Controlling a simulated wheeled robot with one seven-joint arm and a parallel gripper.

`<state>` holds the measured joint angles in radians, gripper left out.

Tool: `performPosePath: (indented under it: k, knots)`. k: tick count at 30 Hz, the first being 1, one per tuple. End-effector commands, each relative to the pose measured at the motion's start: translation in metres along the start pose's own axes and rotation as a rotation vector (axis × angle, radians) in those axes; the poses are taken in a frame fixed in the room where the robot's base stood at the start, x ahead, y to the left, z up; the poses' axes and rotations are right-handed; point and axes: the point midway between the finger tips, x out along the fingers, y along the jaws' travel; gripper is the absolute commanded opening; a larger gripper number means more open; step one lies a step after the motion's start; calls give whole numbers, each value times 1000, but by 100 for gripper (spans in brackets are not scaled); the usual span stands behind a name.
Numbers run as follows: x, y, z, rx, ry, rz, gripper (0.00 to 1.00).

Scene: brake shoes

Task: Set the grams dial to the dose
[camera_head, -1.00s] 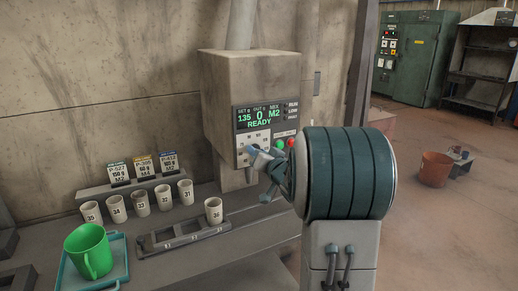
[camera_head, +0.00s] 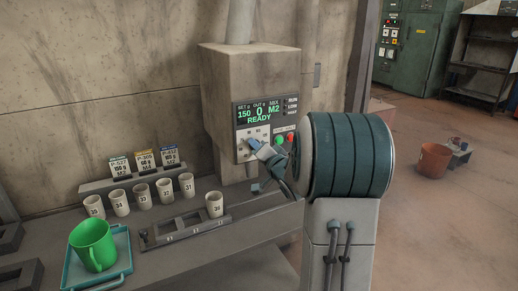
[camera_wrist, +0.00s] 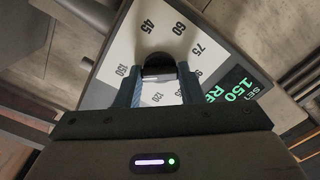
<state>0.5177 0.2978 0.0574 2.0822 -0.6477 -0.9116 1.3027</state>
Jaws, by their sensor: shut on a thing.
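The grams dial sits on the white scale plate (camera_head: 247,149) of the dispenser panel. In the wrist view the scale (camera_wrist: 125,50) shows numbers from 45 to 150 around the dark dial knob (camera_wrist: 158,66). My gripper (camera_wrist: 159,88) is shut on the knob, one finger on each side. In the head view my gripper (camera_head: 256,150) covers most of the dial. The display (camera_head: 262,114) reads SET 150, OUT 0, MIX M2 and READY. Three dose cards stand on the ledge: P-527 150 g M2 (camera_head: 120,168), P-305 (camera_head: 145,162) and P-412 (camera_head: 168,158).
Green and red buttons (camera_head: 286,140) sit right of the dial, close to my gripper. Several numbered cups (camera_head: 119,202) stand below the cards. Cup 36 (camera_head: 214,205) stands at the rack (camera_head: 182,229). A green mug (camera_head: 92,245) sits on a teal tray (camera_head: 126,262).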

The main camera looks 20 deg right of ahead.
Motion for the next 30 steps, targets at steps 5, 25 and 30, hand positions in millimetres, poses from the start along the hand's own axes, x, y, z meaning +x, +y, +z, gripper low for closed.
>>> performPosePath:
  k: [5,25,30]
  knots:
    - [0,1,0,3,0,2,12]
    - [-24,2,0,0,3,3,56]
    - [-61,2,1,-1,3,3,56]
